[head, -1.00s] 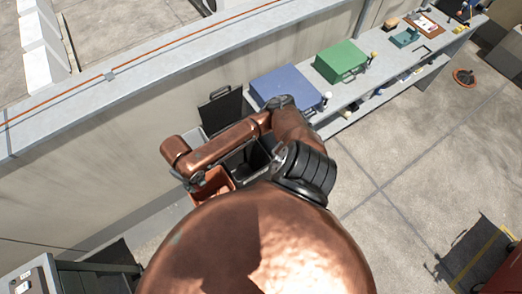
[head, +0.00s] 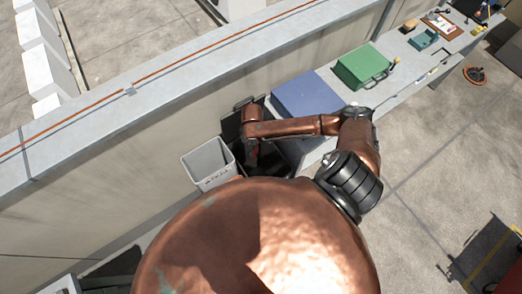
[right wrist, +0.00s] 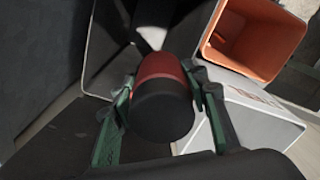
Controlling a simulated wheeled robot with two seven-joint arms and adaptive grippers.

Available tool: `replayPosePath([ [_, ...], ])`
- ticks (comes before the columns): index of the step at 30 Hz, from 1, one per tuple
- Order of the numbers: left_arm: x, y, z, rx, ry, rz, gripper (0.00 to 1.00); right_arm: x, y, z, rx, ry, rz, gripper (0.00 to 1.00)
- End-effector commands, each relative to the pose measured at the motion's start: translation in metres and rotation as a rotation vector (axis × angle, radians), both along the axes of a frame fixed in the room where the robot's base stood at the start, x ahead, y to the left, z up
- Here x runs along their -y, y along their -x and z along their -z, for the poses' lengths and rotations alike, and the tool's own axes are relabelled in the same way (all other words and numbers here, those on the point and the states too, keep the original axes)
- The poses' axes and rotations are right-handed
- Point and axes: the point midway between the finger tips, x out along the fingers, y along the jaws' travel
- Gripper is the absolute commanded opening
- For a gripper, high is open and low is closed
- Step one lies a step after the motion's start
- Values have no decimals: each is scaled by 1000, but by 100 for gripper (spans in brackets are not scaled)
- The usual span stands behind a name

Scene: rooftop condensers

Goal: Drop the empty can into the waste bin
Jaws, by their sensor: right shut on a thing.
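In the right wrist view my right gripper (right wrist: 165,84) is shut on the can (right wrist: 162,106), which has a red band and a dark end facing the camera. Beyond the can is a container with a pale rim and dark inside (right wrist: 101,50). To its right is a container with an orange inside (right wrist: 253,42). In the head view a pale grey bin (head: 206,163) with dark lettering stands by the wall, just left of my right forearm. The can and the right fingers cannot be made out there. My left gripper is out of view.
A low wall (head: 140,130) runs behind the bin. A shelf to the right holds a blue box (head: 308,95), a green box (head: 362,66) and small items. An upright dark panel (head: 231,124) stands near my forearm. Open floor (head: 440,165) lies to the right.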

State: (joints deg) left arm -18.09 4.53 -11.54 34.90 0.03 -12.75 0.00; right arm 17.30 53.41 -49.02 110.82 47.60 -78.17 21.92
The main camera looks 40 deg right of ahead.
Motion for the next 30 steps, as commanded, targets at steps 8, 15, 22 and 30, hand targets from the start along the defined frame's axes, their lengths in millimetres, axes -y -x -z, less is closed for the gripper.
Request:
replayPosePath([
  [8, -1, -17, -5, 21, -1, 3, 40, 47, -2, 33, 19, 16, -163, 18],
  [15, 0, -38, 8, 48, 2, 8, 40, 47, -3, 48, 20, 17, -175, 18],
  [22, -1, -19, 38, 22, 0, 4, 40, 46, -3, 75, 18, 17, -174, 18],
  [30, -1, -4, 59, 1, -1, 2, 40, 46, -3, 94, 20, 17, -174, 18],
])
